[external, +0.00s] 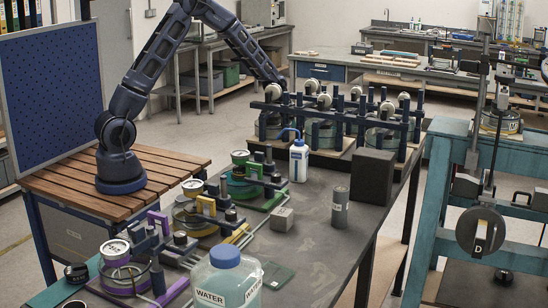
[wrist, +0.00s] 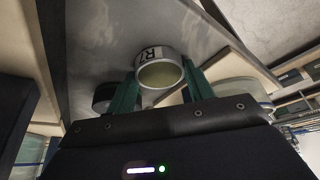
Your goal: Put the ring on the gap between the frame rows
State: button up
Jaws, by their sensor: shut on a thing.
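A white ring (wrist: 160,72) with dark lettering on its side sits between the two green fingers of my gripper (wrist: 158,88) in the wrist view. The fingers are shut on it, and its round opening faces the camera. In the external view my arm reaches over to the dark blue frame rows (external: 345,120) at the back of the long table. Its end is low behind or among their left end, so the fingers are hidden there. Several round white-rimmed pieces stand along the rows, above glass jars. I cannot tell the gap between the rows clearly.
A white wash bottle (external: 299,160), a dark block (external: 373,178) and a grey cylinder (external: 340,207) stand in front of the rows. Purple, yellow and green lever frames line the table's left side. A water bottle (external: 226,280) is nearest.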

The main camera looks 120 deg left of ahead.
jog(key=o, duration=1.1)
jog(key=shift+c, duration=0.2)
jog(key=v, duration=1.2)
jog(key=shift+r, duration=0.1)
